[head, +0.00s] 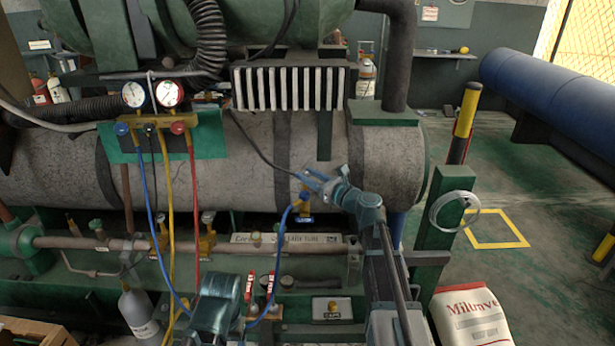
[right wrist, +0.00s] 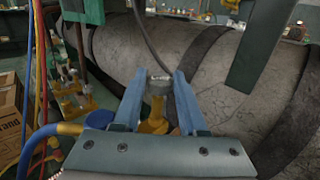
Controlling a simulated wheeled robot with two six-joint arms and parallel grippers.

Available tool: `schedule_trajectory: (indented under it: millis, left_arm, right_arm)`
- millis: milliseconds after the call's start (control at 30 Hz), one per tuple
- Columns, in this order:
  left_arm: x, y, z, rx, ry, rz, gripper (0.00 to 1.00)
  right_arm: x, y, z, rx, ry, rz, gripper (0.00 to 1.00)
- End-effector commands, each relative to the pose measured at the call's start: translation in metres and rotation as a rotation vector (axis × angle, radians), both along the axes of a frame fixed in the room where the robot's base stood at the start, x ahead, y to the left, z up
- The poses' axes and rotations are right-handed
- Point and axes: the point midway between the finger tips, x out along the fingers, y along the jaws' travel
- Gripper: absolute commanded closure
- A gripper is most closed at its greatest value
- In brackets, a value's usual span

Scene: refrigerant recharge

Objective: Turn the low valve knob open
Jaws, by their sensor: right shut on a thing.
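My right gripper (head: 315,182) is at the front of the large grey tank, just above the blue coupler (head: 304,198) and a blue label. In the right wrist view its two blue-grey fingers (right wrist: 159,88) are shut on the grey top of a valve, taken as the low valve knob (right wrist: 158,88). A yellow valve body (right wrist: 154,122) shows below the knob, between the fingers. The blue hose (right wrist: 38,140) ends in a yellow fitting beside it. My left gripper (head: 215,303) is low in the head view; its fingers cannot be made out.
The gauge manifold (head: 155,122) hangs left, with blue, yellow and red hoses running down. The grey tank (head: 235,175) is close behind the right gripper. A green post (head: 437,235) and white sack (head: 472,315) stand right. A small tray (head: 333,315) holds a yellow cap.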

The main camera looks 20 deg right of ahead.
Motion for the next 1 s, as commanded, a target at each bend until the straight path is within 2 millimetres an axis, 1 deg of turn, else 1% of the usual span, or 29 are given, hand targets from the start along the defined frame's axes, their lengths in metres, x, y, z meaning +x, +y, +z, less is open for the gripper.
schedule_trajectory:
  millis: [33,300,500,733,1000]
  left_arm:
    - [0.0,0.0,0.0,0.0,0.0,0.0,0.29]
    - [0.0,0.0,0.0,0.0,0.0,0.0,0.29]
    - [0.0,0.0,0.0,0.0,0.0,0.0,0.29]
    - [0.0,0.0,0.0,0.0,0.0,0.0,0.29]
    - [0.0,0.0,0.0,0.0,0.0,0.0,0.29]
  right_arm:
    - [0.0045,-0.0039,-0.0001,0.0,0.0,0.039,1.0]
    - [0.0073,-0.0066,-0.0001,0.0,0.0,0.267,1.0]
    - [0.008,-0.0076,-0.0001,0.0,0.0,0.405,1.0]
    - [0.0078,-0.0072,-0.0001,0.0,0.0,0.513,1.0]
    - [0.0067,-0.0065,-0.0001,0.0,0.0,0.566,1.0]
